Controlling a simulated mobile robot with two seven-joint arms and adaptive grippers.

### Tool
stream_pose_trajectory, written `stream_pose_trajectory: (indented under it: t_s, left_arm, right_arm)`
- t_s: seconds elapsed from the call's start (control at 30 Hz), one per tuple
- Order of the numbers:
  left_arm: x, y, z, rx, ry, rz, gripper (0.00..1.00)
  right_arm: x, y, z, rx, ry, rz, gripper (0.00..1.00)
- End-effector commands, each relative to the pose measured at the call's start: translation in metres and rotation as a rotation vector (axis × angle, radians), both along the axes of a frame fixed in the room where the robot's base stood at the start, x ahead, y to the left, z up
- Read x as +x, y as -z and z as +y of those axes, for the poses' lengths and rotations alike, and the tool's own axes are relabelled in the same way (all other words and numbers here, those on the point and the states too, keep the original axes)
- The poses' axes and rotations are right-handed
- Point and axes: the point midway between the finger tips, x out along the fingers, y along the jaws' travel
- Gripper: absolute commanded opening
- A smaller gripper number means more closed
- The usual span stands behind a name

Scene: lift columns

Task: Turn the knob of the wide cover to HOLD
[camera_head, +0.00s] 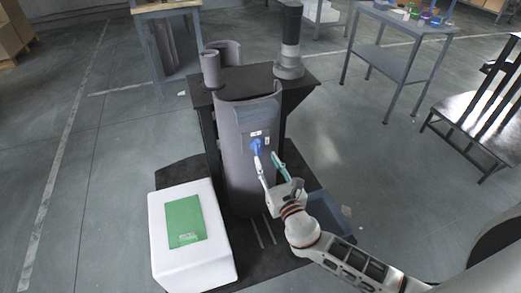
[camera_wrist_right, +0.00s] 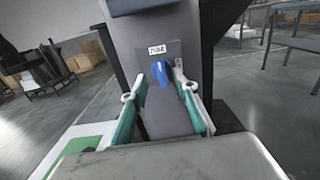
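The wide cover (camera_head: 250,185) is a tall grey curved shell standing upright in the middle of the head view. Its blue knob (camera_head: 256,146) is on its front, below a small white label; it also shows in the right wrist view (camera_wrist_right: 163,74), its handle slightly tilted. The label's lettering is too small to read surely. My right gripper (camera_head: 267,161) is open, its two fingers pointing at the knob from the front. In the right wrist view the knob appears between the spread fingertips, with gaps on both sides. My left gripper is not in view.
A black stand (camera_head: 207,112) is behind the cover, with a dark column (camera_head: 289,45) and a smaller grey cylinder (camera_head: 210,68). A white box (camera_head: 160,240) with a green panel (camera_head: 185,222) stands at front left. A blue-grey bin (camera_head: 330,214) is at right, near my arm.

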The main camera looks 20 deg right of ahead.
Motion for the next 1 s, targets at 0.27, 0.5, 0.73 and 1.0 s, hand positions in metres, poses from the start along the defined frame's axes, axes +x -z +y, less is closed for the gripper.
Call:
stream_pose_trajectory:
  t_s: [0.27,0.5,0.73,1.0]
  left_arm:
    - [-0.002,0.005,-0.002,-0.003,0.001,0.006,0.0]
    - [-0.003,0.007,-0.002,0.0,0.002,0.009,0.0]
    - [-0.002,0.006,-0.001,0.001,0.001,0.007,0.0]
    - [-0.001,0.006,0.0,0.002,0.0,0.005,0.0]
  right_arm:
    - [0.043,0.001,0.001,0.006,0.001,0.002,0.29]
    - [0.062,0.001,0.002,0.008,0.001,0.003,0.29]
    - [0.063,0.001,0.002,0.009,0.0,0.004,0.29]
    - [0.063,0.001,0.002,0.009,0.0,0.004,0.0]
